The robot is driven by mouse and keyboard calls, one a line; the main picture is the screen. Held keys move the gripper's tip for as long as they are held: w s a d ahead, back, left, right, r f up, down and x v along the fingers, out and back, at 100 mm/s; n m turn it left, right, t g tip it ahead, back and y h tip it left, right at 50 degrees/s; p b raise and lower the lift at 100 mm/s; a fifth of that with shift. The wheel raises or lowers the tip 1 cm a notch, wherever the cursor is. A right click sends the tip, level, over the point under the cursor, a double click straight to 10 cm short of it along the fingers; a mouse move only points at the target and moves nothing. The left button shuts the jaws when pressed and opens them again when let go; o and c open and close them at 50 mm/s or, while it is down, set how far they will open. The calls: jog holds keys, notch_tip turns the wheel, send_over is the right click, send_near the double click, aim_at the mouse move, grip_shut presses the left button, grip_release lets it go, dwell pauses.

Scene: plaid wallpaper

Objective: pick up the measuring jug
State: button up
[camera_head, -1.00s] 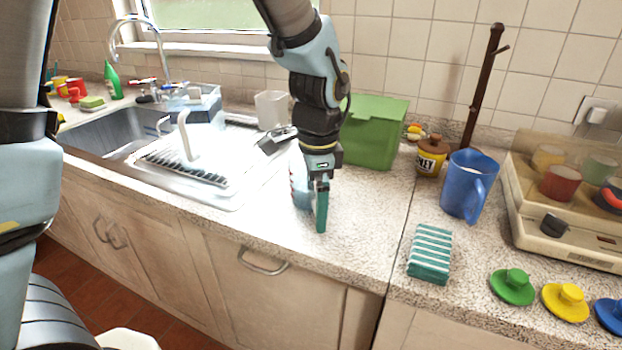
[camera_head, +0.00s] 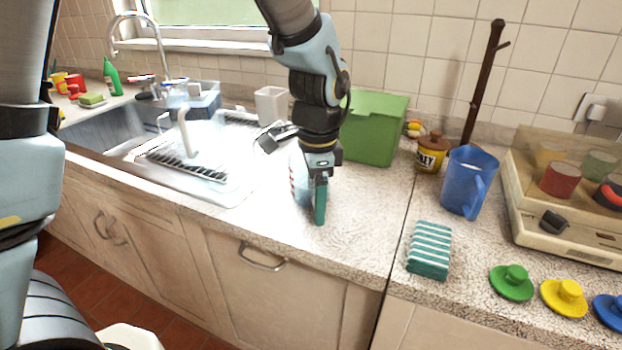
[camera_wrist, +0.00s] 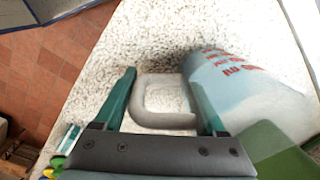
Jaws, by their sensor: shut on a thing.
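The measuring jug is a clear, pale vessel with red markings. In the head view the jug (camera_head: 297,178) stands on the speckled worktop, mostly hidden behind my gripper (camera_head: 319,212). In the wrist view the jug (camera_wrist: 235,80) is at upper right, with red print on its side. Its pale loop handle (camera_wrist: 163,121) lies between the two green fingers of my gripper (camera_wrist: 164,84). My gripper points down and is shut on the handle. Whether the jug's base touches the worktop is hidden.
A green box (camera_head: 374,130) stands just behind my gripper. A blue jug (camera_head: 461,185), a striped sponge (camera_head: 429,250) and a honey jar (camera_head: 429,156) are to the right. The draining board with a dish rack (camera_head: 186,165) is to the left. Worktop in front is clear.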

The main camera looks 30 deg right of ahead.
grip_shut()
jog(key=shift+r, duration=0.25)
